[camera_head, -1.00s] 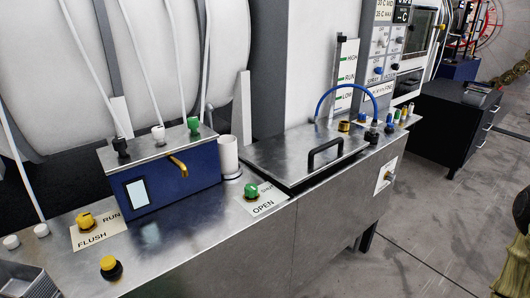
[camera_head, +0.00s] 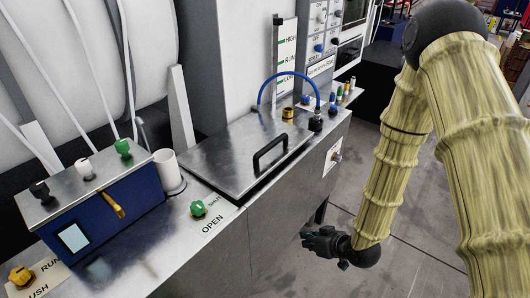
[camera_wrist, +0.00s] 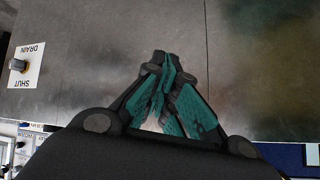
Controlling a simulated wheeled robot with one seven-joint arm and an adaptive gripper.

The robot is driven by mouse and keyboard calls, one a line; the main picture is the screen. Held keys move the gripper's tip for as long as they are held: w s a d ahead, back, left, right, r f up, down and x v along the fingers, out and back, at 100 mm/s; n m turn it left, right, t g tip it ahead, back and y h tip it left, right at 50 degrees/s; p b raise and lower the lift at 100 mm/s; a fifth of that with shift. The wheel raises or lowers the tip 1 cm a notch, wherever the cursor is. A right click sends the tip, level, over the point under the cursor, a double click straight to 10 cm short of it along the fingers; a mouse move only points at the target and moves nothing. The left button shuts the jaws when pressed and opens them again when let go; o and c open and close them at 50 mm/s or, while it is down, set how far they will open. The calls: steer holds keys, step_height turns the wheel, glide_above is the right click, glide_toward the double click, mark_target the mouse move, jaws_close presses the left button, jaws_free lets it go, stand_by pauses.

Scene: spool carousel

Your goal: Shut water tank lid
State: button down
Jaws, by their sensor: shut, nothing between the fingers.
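The water tank lid (camera_head: 228,150) is a flat metal plate with a black bar handle (camera_head: 270,152), set in the bench top in the head view. It lies nearly flat, with a dark gap along its front edge; I cannot tell if it is fully down. My gripper (camera_head: 308,240) hangs in front of the bench, lower than the lid and to its right, apart from it. In the wrist view my gripper (camera_wrist: 162,60) has its teal-padded fingers together and empty, facing a plain metal panel. The lid is not recognisable in that view.
A green knob (camera_head: 198,208) marked OPEN and SHUT sits left of the lid. A blue box (camera_head: 110,205) with a brass lever stands further left. A blue hose (camera_head: 290,74) arches behind the lid. A drain valve (camera_head: 337,156) sticks out of the bench front. Floor is clear below.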

steer(key=w+a+r+n+t+y+p, duration=0.1)
steer(key=w+a+r+n+y+p, duration=0.3)
steer(key=r, duration=0.8)
steer(key=w+a+r+n+y+p, duration=0.1)
steer(key=w+a+r, duration=0.3)
steer(key=r, duration=0.8)
steer(key=shift+w+a+f+p, duration=1.35)
steer(key=shift+w+a+f, duration=0.25)
steer(key=shift+f, duration=0.2)
steer(key=shift+w+a+f+p, duration=1.3)
steer(key=shift+w+a+f, duration=0.3)
steer(key=shift+f, duration=0.15)
